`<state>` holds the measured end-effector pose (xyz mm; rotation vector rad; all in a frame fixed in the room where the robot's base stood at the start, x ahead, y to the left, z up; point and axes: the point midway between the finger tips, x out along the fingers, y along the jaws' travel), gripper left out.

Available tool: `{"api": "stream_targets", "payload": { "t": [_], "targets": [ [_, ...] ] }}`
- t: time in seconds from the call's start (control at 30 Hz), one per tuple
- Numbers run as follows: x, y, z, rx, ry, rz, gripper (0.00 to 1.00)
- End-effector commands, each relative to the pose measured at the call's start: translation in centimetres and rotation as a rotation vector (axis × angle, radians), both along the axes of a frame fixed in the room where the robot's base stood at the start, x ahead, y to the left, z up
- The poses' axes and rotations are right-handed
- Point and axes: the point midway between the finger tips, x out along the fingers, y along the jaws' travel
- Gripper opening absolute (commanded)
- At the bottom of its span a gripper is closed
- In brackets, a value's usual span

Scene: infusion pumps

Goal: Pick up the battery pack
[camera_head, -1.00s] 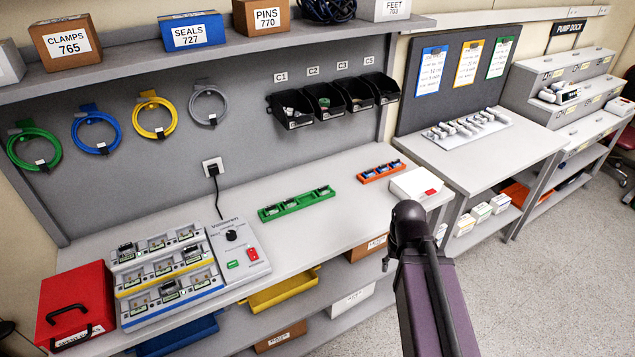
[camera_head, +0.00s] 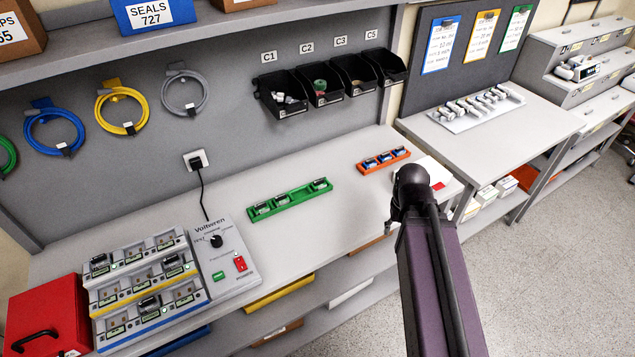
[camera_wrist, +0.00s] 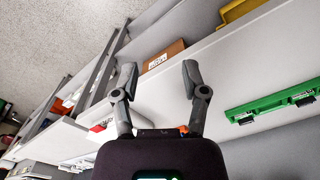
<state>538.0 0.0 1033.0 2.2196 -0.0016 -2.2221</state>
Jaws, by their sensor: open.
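Small battery packs sit in several places in the head view. Some are in the green tray (camera_head: 291,201) at mid-bench, and blue-topped ones are in the orange tray (camera_head: 364,169) farther right. Others, dark, sit in the stepped charger (camera_head: 133,305) at the left; which pack is meant I cannot tell. In the wrist view, my gripper (camera_wrist: 158,78) is open, its two fingers wide apart with nothing between them. The green tray (camera_wrist: 278,105) lies to its right, apart from the fingers. In the head view my arm hides most of the gripper.
The charger's control box (camera_head: 224,258) has a black cable to the wall socket. A red case (camera_head: 48,315) stands at far left. Black bins (camera_head: 285,97) hang above the bench. A white box (camera_head: 437,172) is partly behind my arm. Bench between the green tray and front edge is bare.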

Motion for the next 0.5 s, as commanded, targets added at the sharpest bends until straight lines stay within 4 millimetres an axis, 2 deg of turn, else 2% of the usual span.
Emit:
{"api": "stream_targets", "payload": {
  "t": [0.23,0.37,0.4,0.5],
  "targets": [
    [0.0,0.0,0.0,0.0,0.0,0.0,0.57],
    [0.2,0.1,0.0,0.0,0.0,0.003,0.96],
    [0.5,0.2,0.1,0.0,0.0,0.007,1.0],
    [1.6,0.7,0.3,0.0,0.0,0.027,1.0]
  ]
}}
